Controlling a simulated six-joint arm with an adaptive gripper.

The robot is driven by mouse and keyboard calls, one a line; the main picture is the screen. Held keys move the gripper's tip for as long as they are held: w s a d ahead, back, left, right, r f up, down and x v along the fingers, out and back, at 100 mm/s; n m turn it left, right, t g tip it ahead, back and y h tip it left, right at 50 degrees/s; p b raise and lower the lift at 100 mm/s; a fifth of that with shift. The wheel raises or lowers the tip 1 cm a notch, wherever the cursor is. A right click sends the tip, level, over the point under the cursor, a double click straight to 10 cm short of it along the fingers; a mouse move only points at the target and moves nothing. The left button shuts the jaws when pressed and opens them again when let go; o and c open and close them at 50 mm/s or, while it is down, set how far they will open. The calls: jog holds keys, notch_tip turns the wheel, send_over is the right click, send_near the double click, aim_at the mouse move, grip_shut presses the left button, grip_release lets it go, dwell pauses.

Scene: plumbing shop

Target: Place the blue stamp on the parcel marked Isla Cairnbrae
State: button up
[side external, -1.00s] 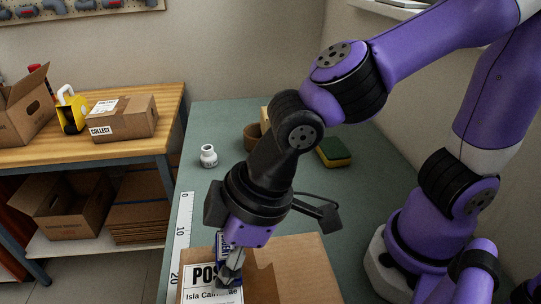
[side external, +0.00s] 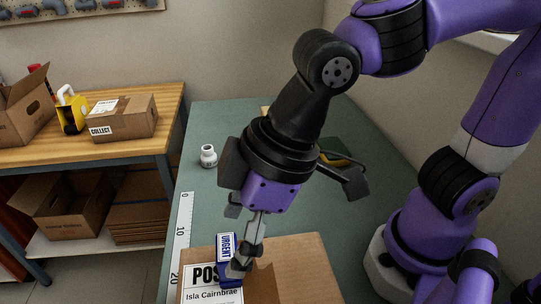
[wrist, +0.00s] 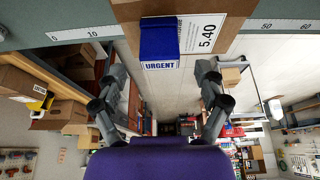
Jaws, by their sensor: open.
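The blue stamp (side external: 226,246), with a white URGENT band, stands on the white label of the cardboard parcel (side external: 305,262). The label (side external: 208,295) reads Isla Cairnbrae and the stamp covers part of its heading. My gripper (side external: 240,242) is open just above and beside the stamp, with one finger in front of it. In the wrist view the stamp (wrist: 160,42) rests on the parcel (wrist: 128,12), and the open fingers of my gripper (wrist: 160,78) lie wide to either side with nothing between them.
A ruler (side external: 182,230) runs along the left edge of the green bench (side external: 225,135). A white fitting (side external: 208,156) stands on the bench behind the parcel. A sponge (side external: 335,158) is partly hidden behind my arm. A wooden table (side external: 135,150) with boxes stands at left.

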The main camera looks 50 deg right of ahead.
jog(key=v, duration=0.6)
jog(key=w+d+f+m+t+h, duration=0.1)
jog(key=d+m, duration=0.3)
jog(key=d, duration=0.5)
jog(key=w+d+f+m+t+h, duration=0.1)
jog(key=w+d+f+m+h, duration=0.1)
jog(key=d+m, duration=0.3)
jog(key=d+f, duration=0.1)
jog(key=d, duration=0.3)
jog(key=shift+d, duration=0.35)
